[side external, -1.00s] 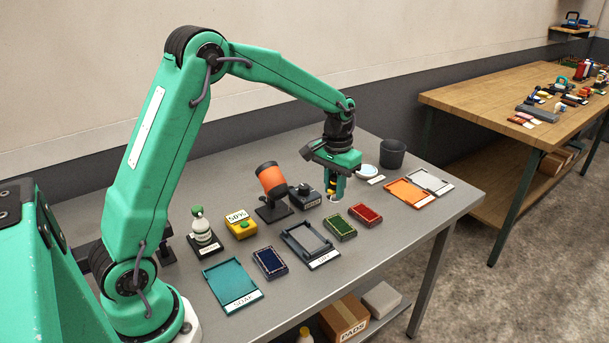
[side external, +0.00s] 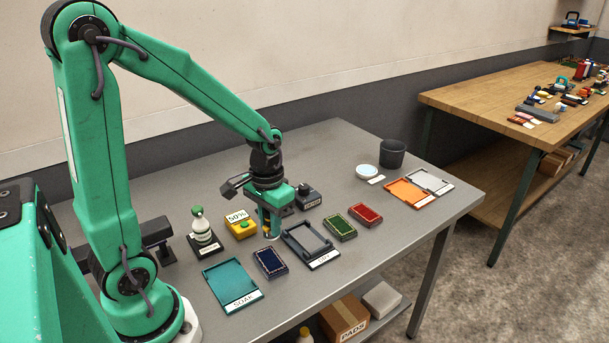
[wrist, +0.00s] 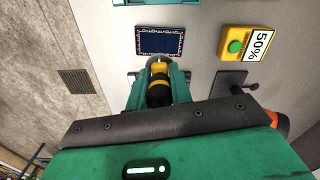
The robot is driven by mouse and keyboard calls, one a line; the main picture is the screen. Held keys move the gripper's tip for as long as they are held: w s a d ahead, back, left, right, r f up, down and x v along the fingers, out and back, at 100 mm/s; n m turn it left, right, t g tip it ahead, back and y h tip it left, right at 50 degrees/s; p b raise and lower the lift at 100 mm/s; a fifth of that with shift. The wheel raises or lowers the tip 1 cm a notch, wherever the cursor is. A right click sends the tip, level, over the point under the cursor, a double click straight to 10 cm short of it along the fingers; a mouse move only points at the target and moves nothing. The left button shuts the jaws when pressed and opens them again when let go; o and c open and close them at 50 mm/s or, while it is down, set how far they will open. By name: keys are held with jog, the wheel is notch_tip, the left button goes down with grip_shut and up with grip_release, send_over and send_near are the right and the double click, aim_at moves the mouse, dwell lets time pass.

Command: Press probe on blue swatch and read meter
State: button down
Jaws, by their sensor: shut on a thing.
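My gripper (side external: 269,222) is shut on a black and yellow probe (wrist: 158,84), which points down between the fingers. The blue swatch (side external: 270,262), dark blue with a patterned border, lies flat on the table just in front of the gripper. In the wrist view the blue swatch (wrist: 160,41) is just beyond the probe tip; the tip appears above the table, apart from it. A yellow box (side external: 240,226) with a green button and a "50%" display stands left of the gripper. It also shows in the wrist view (wrist: 237,44). No other meter is clear.
A teal SOAK tray (side external: 232,284) lies left of the swatch and a grey DRY tray (side external: 311,246) right of it. Green (side external: 340,226) and red (side external: 365,214) swatches lie further right. A bottle (side external: 201,229) stands left. My gripper hides most of the orange cylinder (wrist: 276,122).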

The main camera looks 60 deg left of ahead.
aim_at(268, 235)
jog(key=shift+s+f, duration=0.1)
jog(key=shift+s, duration=0.4)
jog(key=shift+f, duration=0.15)
jog(key=shift+f, duration=2.85)
jog(key=shift+f, duration=0.6)
dwell(0.6)
jog(key=shift+r, duration=0.15)
jog(key=shift+r, duration=3.4)
